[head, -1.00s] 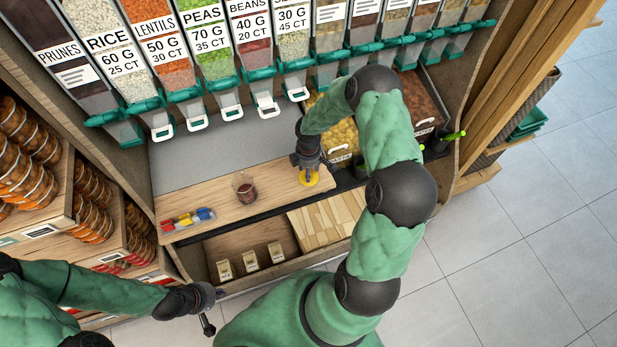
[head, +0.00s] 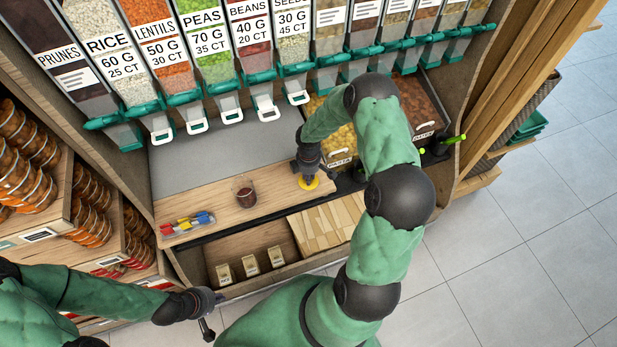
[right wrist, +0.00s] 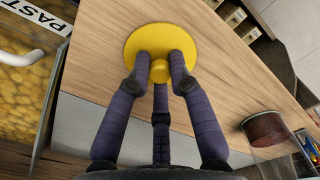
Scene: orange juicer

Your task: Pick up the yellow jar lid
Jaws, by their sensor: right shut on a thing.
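The yellow jar lid (head: 309,184) is a round disc with a small knob, near the right end of the wooden counter. It shows large in the right wrist view (right wrist: 154,45). My right gripper (right wrist: 160,72) is shut on the lid's knob, with its fingers around it; it also shows in the head view (head: 308,172). I cannot tell whether the lid is resting on the wood or just above it. My left gripper (head: 212,312) is at the lower left, away from the counter; its fingers are too small to read.
A glass jar with dark contents (head: 245,192) stands on the wooden counter (head: 275,196) left of the lid. Several coloured clips or scoops (head: 187,224) lie at its left end. Dispensers line the back. A pasta bin (head: 338,140) is behind the right gripper. Small cards (head: 250,264) stand below.

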